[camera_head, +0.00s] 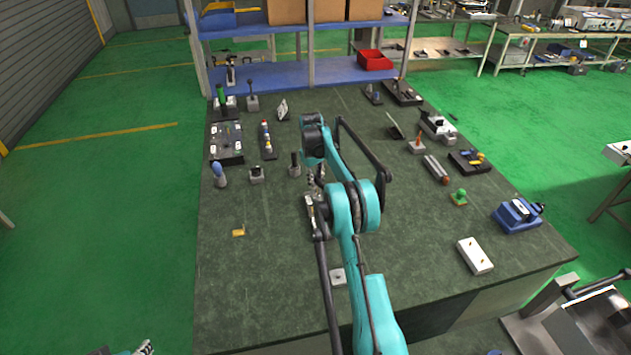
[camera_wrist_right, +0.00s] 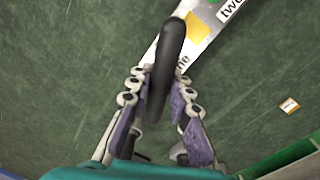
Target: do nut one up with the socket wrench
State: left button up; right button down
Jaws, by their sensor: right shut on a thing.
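In the right wrist view my right gripper (camera_wrist_right: 163,98) is shut on a black rounded handle, which I take to be the socket wrench (camera_wrist_right: 170,55). The handle runs up between the fingers and over a light plate (camera_wrist_right: 208,42). The plate has a yellow patch, a label "two" and a label ending in "ne". The nuts and the wrench's socket end are hidden under the handle and fingers. In the head view my right gripper (camera_head: 315,183) is low over the middle of the table, mostly behind my arm. A bit of my left gripper (camera_head: 145,348) shows at the bottom left, away from the table.
The dark green table (camera_head: 265,285) is fairly clear at its front left. A yellow piece (camera_head: 238,231) and a small grey block (camera_head: 338,276) lie near the arm. A white block (camera_head: 474,255) and a blue device (camera_head: 517,215) stand at the right. Several fixtures line the back.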

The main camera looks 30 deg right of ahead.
jog(key=m, duration=0.2)
jog(key=shift+m, duration=0.3)
jog(key=shift+d, duration=0.1)
jog(key=m, duration=0.4)
jog(key=shift+d, duration=0.1)
jog(key=shift+m+p, duration=0.3)
jog(key=shift+m, duration=0.1)
jog(key=m, duration=0.3)
jog(key=shift+s+d+g, duration=0.1)
jog(key=shift+d+g, duration=0.05)
jog(key=shift+g, duration=0.15)
jog(key=m, duration=0.4)
jog(key=shift+s+y+p, duration=0.1)
jog(key=shift+y+p, duration=0.2)
